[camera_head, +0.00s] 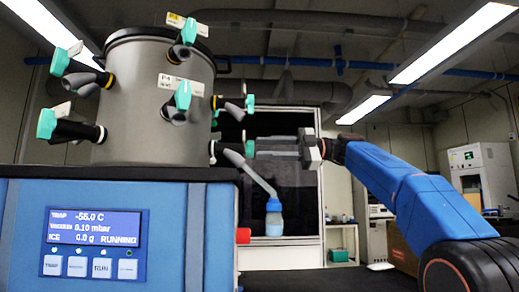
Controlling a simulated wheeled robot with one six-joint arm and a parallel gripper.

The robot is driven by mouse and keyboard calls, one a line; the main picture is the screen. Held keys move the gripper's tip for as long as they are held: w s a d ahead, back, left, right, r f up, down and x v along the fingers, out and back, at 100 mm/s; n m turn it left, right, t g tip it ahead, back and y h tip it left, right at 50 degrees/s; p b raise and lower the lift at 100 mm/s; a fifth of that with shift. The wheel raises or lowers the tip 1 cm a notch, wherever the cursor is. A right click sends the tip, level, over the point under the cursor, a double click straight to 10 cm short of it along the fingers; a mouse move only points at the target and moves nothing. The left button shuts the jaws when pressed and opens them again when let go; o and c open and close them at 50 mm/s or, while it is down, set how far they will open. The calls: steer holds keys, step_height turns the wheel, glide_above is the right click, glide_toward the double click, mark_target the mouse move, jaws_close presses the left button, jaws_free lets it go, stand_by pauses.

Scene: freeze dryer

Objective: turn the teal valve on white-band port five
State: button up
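The freeze dryer's grey drum (135,100) carries several black ports with teal valves. A label reading P4 (173,82) is beside the front port; I cannot read a number five anywhere. At the drum's lower right, a teal valve (249,148) sits on a port whose grey tube leads down to a flask (273,218). I cannot make out that port's band colour. My gripper (260,148) comes from the right, its grey fingers level and pointing at this valve. The fingers look parted, with their tips close to the valve's right side; contact is unclear.
Another teal valve (250,104) is just above the fingertips. More teal valves are at left (47,124) and front (183,96). The blue cabinet with its display (95,230) stands below the drum. Open space lies right of the flask.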

mark_target(250, 149)
steer(key=shift+a, duration=1.25)
steer(key=shift+c, duration=0.3)
jaws_close()
